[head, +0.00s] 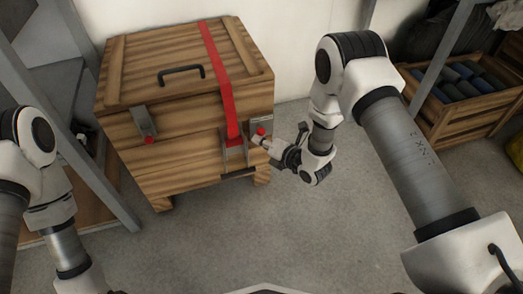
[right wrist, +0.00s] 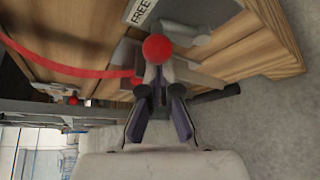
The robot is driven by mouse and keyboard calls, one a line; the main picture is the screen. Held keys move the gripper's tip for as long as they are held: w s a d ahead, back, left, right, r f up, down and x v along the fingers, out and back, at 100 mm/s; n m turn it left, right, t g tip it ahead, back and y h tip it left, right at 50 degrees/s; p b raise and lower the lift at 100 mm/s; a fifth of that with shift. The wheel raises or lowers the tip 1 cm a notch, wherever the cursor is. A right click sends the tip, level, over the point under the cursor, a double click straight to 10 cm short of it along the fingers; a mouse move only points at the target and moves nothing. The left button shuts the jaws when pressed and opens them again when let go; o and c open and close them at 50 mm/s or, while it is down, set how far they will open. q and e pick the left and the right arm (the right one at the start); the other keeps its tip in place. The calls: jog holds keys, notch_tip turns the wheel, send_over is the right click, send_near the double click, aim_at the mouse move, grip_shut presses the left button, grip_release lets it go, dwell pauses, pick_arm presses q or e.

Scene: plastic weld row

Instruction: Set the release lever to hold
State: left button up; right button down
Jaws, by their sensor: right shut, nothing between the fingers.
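A wooden crate (head: 160,177) with a lid stands against the wall. A red-knobbed lever (head: 261,131) sits on a grey plate at the right of its front. In the right wrist view its red ball knob (right wrist: 158,48) is close ahead of my fingertips, near a plate labelled FREE (right wrist: 141,11). My right gripper (head: 262,142) is shut and empty at the knob; I cannot tell whether it touches. It also shows in the right wrist view (right wrist: 157,88). My left arm shows at the left edge, but its gripper is out of view.
A red strap (head: 214,62) runs over the lid and down the front, just left of the lever. A latch with a red tip (head: 147,125) is at the front left. A wooden box (head: 464,117) with dark rolls stands at right. The floor in front is clear.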

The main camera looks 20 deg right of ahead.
pick_arm(q)
jog(key=shift+s+r+p, duration=0.15)
jog(key=shift+r+p, duration=1.1)
pick_arm(e)
jog(key=shift+w+d+r+m+t+y, duration=0.1)
jog(key=shift+d+m+t+y, duration=0.5)
jog(key=shift+d+m, duration=0.5)
jog(key=shift+d+r+m+t+y, duration=0.1)
jog(key=shift+d+m+t+y, duration=0.5)
jog(key=shift+m, duration=0.8)
pick_arm(q)
jog(key=shift+r, duration=0.1)
pick_arm(e)
jog(key=shift+d+f, duration=0.1)
jog(key=shift+d, duration=0.05)
